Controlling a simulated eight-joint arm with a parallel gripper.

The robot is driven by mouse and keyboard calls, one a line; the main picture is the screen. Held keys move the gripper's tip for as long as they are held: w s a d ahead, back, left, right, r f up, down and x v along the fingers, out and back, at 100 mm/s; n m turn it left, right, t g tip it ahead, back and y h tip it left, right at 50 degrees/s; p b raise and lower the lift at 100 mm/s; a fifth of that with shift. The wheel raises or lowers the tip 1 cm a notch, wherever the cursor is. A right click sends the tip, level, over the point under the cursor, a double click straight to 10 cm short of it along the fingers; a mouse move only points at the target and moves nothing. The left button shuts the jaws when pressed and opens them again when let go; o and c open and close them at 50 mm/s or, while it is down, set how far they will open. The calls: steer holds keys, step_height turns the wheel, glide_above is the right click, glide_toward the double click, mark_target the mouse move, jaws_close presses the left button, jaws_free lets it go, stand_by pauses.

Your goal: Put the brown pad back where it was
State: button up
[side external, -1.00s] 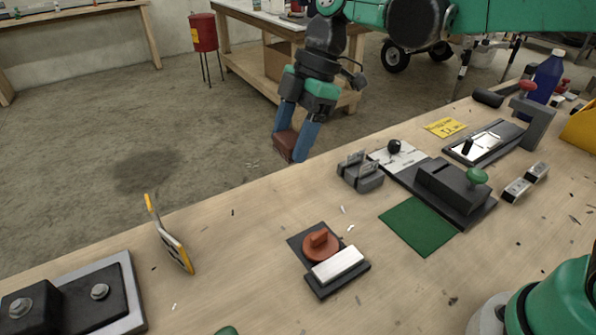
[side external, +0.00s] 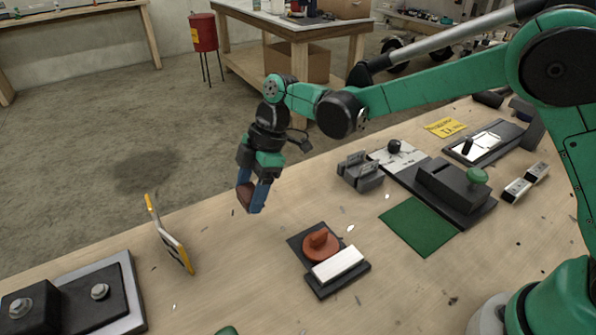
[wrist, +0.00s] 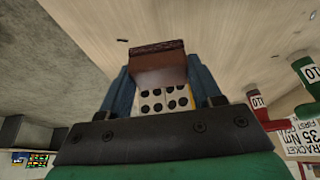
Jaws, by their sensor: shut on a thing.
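The brown pad (side external: 245,194) is between the blue fingers of my gripper (side external: 254,198), near the far edge of the wooden bench in the side view. My gripper is shut on it and appears to hold it above the bench top. In the wrist view the brown pad (wrist: 158,66) spans the gap between the two blue fingers (wrist: 160,88). A pale plate with several black holes (wrist: 165,98) shows just below the pad there; I cannot tell how far from it it lies. No spot is clearly marked as the pad's former place.
A thin yellow-edged panel (side external: 170,240) stands tilted left of my gripper. A grey block (side external: 360,172) and green mat (side external: 420,226) lie farther right. Bare bench separates the panel and knob plate.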

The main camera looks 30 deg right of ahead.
mark_target(256, 225)
steer(key=shift+f, duration=2.75)
steer(key=shift+f, duration=0.2)
steer(key=o, duration=1.2)
steer(key=shift+r, duration=0.1)
steer(key=v, duration=1.2)
steer(key=shift+s+d+r+m+t+h, duration=0.4)
steer(key=shift+s+d+m+t+h, duration=0.6)
steer(key=shift+s+d+m, duration=1.65)
steer(key=shift+s+d+r+m+t+h, duration=0.5)
steer(key=shift+s+d+m+t, duration=1.15)
steer(key=shift+m, duration=1.7)
steer(key=shift+s+d+r+m+t+h, duration=0.3)
steer(key=shift+s+d+m+t+h, duration=0.6)
steer(key=shift+s+d+m, duration=1.8)
